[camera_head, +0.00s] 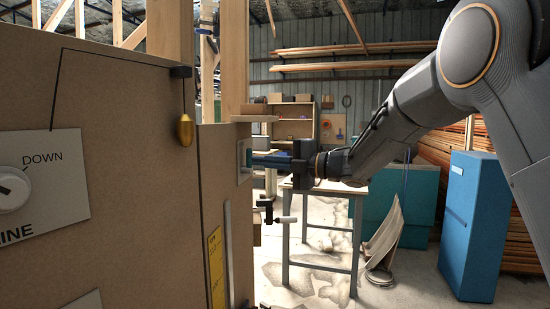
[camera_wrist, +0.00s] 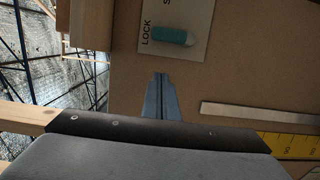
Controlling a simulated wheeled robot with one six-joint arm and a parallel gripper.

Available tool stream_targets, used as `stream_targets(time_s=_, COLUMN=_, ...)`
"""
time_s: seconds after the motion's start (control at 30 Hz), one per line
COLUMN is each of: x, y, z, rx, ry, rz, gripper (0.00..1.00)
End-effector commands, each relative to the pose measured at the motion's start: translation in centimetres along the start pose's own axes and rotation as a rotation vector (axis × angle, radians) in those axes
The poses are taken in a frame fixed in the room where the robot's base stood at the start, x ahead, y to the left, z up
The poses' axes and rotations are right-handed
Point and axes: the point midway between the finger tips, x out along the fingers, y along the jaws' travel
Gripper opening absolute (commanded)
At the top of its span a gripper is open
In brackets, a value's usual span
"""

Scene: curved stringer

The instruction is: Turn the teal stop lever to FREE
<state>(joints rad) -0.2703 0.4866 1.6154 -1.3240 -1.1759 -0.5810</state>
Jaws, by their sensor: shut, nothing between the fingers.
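The teal stop lever (camera_wrist: 172,35) sits on a pale plate (camera_wrist: 200,12) in the wrist view, beside the printed word LOCK. It lies across the picture, its teal end towards that word and a pale end at the right. The plate's other word is cut off; FREE does not show. My gripper (camera_wrist: 161,78) is shut and empty, its blue-grey fingertips just below the lever in the picture, with a visible gap. In the head view my gripper (camera_head: 255,160) reaches left to the panel's edge at the small plate (camera_head: 241,160); the lever cannot be made out clearly there.
The brown panel (camera_head: 110,150) fills the left of the head view, with a brass weight (camera_head: 185,130) hanging on it. A yellow scale (camera_head: 216,265) and pale strip (camera_wrist: 255,112) lie near the plate. A table (camera_head: 320,190) and blue cabinet (camera_head: 478,220) stand behind.

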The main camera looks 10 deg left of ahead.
Motion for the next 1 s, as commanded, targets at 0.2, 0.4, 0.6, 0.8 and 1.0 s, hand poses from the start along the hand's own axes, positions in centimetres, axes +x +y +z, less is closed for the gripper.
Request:
stream_targets(time_s=0.2, x=4.0, y=0.2, z=0.3, rx=0.001, ry=0.0, rz=0.0, gripper=0.0)
stream_targets(time_s=0.4, x=4.3, y=0.1, z=2.7, rx=0.001, ry=-0.001, rz=0.0, gripper=0.0)
stream_targets(time_s=0.6, x=4.6, y=0.0, z=3.8, rx=0.0, ry=-0.001, rz=0.0, gripper=0.0)
stream_targets(time_s=0.8, x=4.6, y=0.0, z=3.9, rx=0.0, ry=-0.001, rz=0.0, gripper=0.0)
stream_targets(time_s=1.0, x=4.6, y=0.0, z=3.9, rx=0.001, ry=-0.001, rz=0.0, gripper=0.0)
